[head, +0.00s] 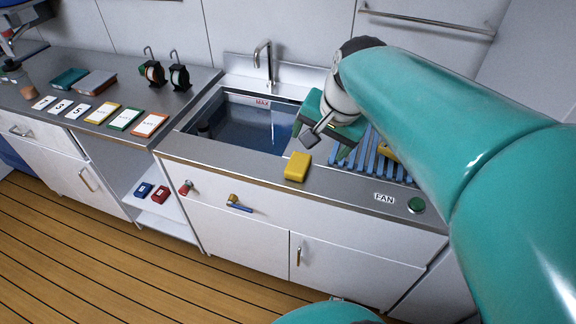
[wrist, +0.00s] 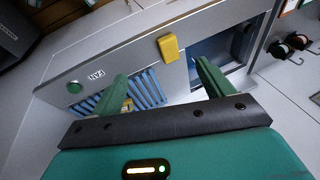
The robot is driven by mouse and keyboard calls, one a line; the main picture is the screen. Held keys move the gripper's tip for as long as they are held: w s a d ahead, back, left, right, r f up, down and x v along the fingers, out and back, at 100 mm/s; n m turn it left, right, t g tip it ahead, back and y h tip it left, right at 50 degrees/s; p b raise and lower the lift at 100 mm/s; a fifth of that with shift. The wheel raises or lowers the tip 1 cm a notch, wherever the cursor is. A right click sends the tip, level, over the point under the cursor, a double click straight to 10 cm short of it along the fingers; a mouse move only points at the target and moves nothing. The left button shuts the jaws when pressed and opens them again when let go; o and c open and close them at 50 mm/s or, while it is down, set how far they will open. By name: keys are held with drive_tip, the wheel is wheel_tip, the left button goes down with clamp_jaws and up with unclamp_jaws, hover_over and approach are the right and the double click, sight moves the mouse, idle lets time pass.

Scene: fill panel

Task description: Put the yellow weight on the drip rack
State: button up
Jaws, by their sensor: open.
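A yellow block (head: 297,166) lies on the front strip of the counter, between the sink and the drip rack; it also shows in the wrist view (wrist: 168,47). The drip rack (head: 362,158) has blue slats and is partly covered by my arm; it shows in the wrist view too (wrist: 148,88). A second yellow object (head: 388,151) is on the rack, partly hidden; the wrist view shows part of it (wrist: 127,104) beside a finger. I cannot tell which yellow thing is the weight. My gripper (head: 322,142) is open and empty above the area between sink and rack.
The water-filled sink (head: 238,125) with a tall faucet (head: 267,60) is left of the rack. A green button (head: 416,204) beside a FAN label (head: 384,198) is at right. Colored cards and several number cards lie on the left counter. Handles protrude from the front panel.

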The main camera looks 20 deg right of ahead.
drive_tip(key=s+a+f+n+t, duration=0.1)
drive_tip(key=s+a+f+n, duration=0.1)
drive_tip(key=s+a+n, duration=0.5)
drive_tip(key=shift+s+a+f+n+h, duration=0.15)
drive_tip(key=shift+s+a+n+h, duration=0.2)
drive_tip(key=shift+s+n, duration=0.55)
drive_tip(key=shift+w, duration=0.1)
drive_tip(key=c, duration=1)
drive_tip(key=shift+o, duration=0.2)
drive_tip(key=shift+d, duration=0.1)
